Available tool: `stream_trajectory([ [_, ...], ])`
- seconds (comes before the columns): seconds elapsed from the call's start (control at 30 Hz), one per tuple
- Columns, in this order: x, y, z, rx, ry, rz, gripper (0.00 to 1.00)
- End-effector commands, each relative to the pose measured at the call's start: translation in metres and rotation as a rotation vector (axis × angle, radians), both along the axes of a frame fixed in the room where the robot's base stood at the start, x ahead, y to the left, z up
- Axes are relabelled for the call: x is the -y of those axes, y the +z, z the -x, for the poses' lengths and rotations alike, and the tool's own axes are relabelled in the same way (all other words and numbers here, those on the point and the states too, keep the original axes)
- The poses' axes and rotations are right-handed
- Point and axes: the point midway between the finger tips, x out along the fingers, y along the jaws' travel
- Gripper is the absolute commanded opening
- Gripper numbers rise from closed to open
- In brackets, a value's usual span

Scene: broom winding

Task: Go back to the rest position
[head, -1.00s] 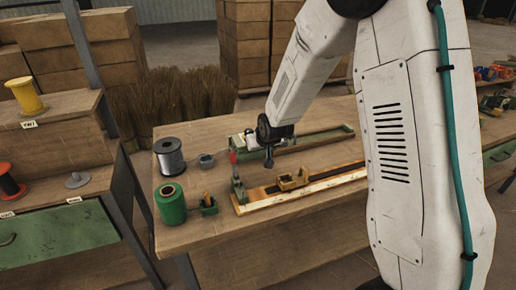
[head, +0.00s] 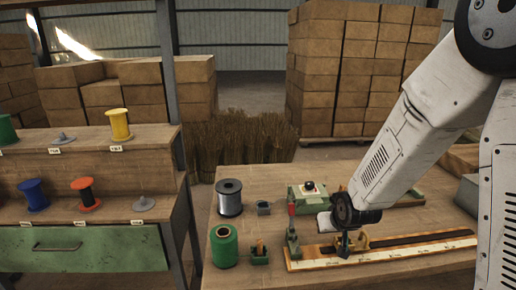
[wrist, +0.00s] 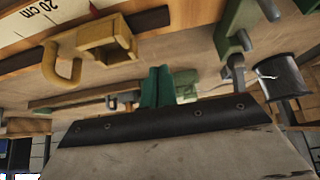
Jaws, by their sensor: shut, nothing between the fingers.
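My gripper (head: 343,246) hangs at the end of the white arm, over the near part of the bench. In the head view it overlaps the brass-coloured block (head: 361,241) on the ruler board (head: 410,251); I cannot tell its height above it. In the wrist view the green fingers (wrist: 157,86) are together with nothing between them. The brass-coloured block with its hook (wrist: 104,40) and the ruler board marked 20 cm (wrist: 22,27) show at the upper left there.
A green clamp stand (head: 292,232), a green spool (head: 223,245) and a silver wire spool (head: 230,198) stand left of my gripper. A shelf unit with coloured spools (head: 85,195) is at the far left. Bristle bundles (head: 240,145) and stacked boxes (head: 350,65) are behind the bench.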

Motion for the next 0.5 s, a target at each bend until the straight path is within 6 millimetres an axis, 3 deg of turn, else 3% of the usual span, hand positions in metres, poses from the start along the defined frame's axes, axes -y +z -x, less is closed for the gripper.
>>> stream_trajectory([
  [0.07,0.0,-0.012,0.023,-0.115,0.0,0.0,0.0],
  [0.17,0.0,-0.004,0.058,-0.261,0.0,0.001,0.0],
  [0.5,0.001,0.102,0.191,-0.597,-0.002,0.003,0.0],
])
